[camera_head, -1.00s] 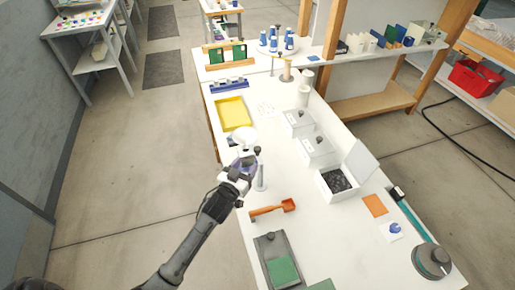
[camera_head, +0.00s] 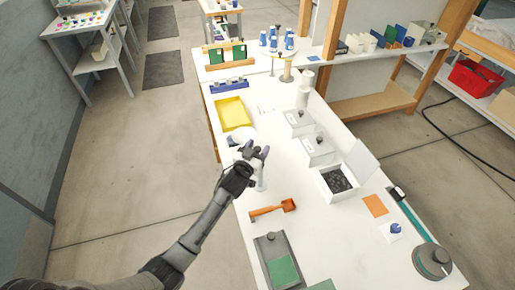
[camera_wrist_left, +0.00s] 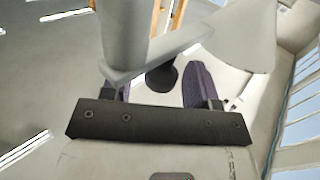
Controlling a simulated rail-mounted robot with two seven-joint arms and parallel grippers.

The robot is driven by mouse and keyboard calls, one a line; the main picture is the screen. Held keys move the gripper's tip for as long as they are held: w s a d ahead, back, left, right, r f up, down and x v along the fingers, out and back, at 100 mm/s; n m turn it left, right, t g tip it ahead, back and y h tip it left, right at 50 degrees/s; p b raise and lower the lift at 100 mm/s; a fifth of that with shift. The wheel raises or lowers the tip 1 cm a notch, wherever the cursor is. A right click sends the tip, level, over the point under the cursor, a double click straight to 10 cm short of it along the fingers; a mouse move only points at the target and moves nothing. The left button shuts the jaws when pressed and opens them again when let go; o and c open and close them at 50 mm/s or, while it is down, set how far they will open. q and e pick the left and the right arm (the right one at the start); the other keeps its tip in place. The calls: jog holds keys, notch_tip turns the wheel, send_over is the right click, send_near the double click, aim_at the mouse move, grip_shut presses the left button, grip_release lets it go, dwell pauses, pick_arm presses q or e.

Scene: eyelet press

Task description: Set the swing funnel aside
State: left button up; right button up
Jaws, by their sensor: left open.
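The swing funnel (camera_head: 240,135) is a pale piece at the press, partly hidden behind my left gripper in the head view. In the left wrist view its flared cup (camera_wrist_left: 248,38) is at the upper right, joined by an arm to a thick grey post (camera_wrist_left: 124,35). The post (camera_head: 261,180) also shows below my gripper in the head view. My left gripper (camera_head: 255,149) is open, with its purple-padded fingers apart. In the wrist view the arm and post cross in front of the fingers; I cannot tell if they touch.
A yellow tray (camera_head: 232,113) lies beyond the gripper. An orange scoop (camera_head: 273,210) lies nearer on the white table. Lidded grey boxes (camera_head: 318,150) and an open box of dark pieces (camera_head: 338,182) stand to the right. Bare tabletop lies between the scoop and the boxes.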

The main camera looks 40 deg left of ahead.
pick_arm(q)
jog(key=shift+c, duration=0.4)
grip_shut()
